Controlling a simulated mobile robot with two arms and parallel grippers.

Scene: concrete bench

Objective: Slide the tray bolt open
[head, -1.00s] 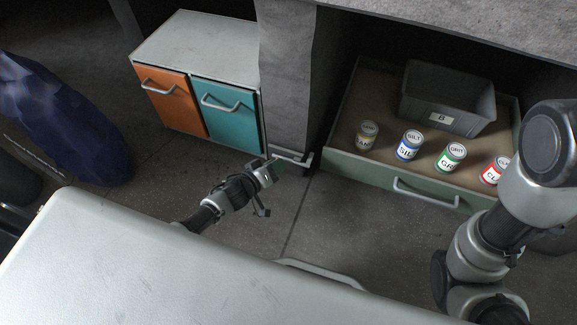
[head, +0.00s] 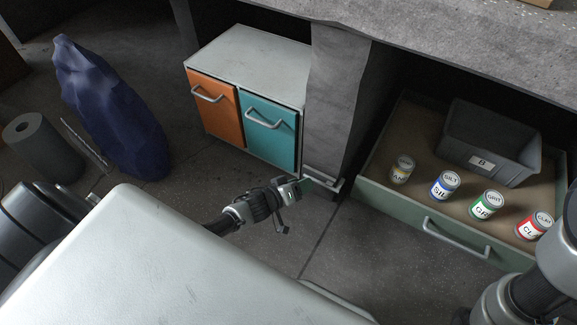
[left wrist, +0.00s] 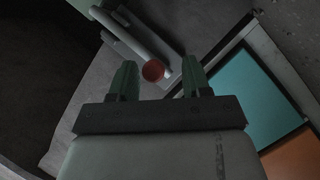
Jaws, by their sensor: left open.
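The tray bolt (head: 324,177) looks like a grey metal bar low on the concrete pillar, beside the open drawer. In the left wrist view, a grey metal bar (left wrist: 143,42) lies just beyond the fingertips, with a round reddish spot (left wrist: 153,70) near its end. My left gripper (head: 304,184) is just left of the bolt. In the left wrist view, its two green fingers (left wrist: 159,80) are apart, with the reddish spot between them in the picture. I cannot tell whether they touch anything. My right arm is at the right edge; its gripper is out of view.
The green drawer (head: 394,207) stands open, holding a grey bin (head: 481,160) and several labelled cans, among them a blue one (head: 443,187). A cabinet with orange (head: 217,117) and teal (head: 270,140) doors stands left of the pillar (head: 338,95). A dark blue bundle (head: 110,110) stands farther left.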

